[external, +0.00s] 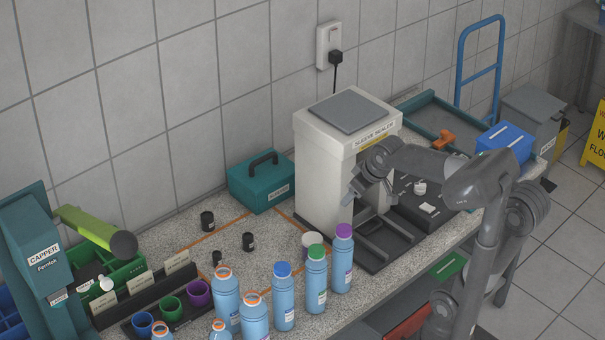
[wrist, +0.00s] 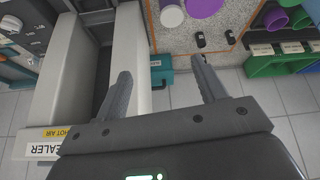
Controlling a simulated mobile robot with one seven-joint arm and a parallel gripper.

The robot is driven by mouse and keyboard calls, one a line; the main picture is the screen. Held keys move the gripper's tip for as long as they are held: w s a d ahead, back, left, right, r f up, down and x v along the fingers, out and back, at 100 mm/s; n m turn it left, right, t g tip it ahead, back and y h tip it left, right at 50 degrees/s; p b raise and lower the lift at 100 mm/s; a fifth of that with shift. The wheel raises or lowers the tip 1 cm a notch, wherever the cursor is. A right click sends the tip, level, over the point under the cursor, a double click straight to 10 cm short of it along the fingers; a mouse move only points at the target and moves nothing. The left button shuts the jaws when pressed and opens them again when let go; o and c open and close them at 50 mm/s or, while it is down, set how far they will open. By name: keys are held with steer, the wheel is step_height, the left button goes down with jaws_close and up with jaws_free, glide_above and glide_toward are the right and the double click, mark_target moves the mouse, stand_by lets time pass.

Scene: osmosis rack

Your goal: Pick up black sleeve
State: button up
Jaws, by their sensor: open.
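Several small black sleeves stand on the speckled counter (external: 270,231) in the external view: one at the back (external: 207,221), one to its right (external: 248,241) and a smaller one (external: 216,258) partly hidden by a bottle. In the wrist view two small black pieces (wrist: 200,40) (wrist: 230,36) show beyond the right finger. My gripper (wrist: 160,72) is open with nothing between its fingers. In the external view it (external: 358,190) hangs in front of the sleeve sealer (external: 318,160), apart from the sleeves and to their right.
Blue bottles (external: 284,305) with coloured caps stand along the counter's front, between the sleeves and the front edge. A teal case (external: 250,190) sits at the wall. The capper (external: 35,240), green bin (external: 120,280) and coloured cups (external: 170,308) are at left. Counter around the sleeves is fairly clear.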

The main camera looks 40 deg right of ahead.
steer(key=w+a+n, duration=0.2)
steer(key=w+a, duration=0.2)
steer(key=w, duration=0.8)
steer(key=n+y, duration=0.2)
glide_above(208, 216)
steer(key=s+d, duration=0.6)
steer(key=s, duration=0.4)
step_height(208, 216, down, 12)
steer(key=shift+n+y, duration=0.5)
steer(key=shift+y, duration=0.1)
steer(key=x, duration=1)
steer(key=w+r+x, duration=0.1)
steer(key=x, duration=0.4)
steer(key=shift+w+a+f, duration=0.25)
steer(key=shift+a+f, duration=0.1)
steer(key=shift+x, duration=2.95)
steer(key=shift+d, duration=0.15)
steer(key=shift+s, duration=0.1)
steer(key=shift+c, duration=0.3)
steer(key=c, duration=1)
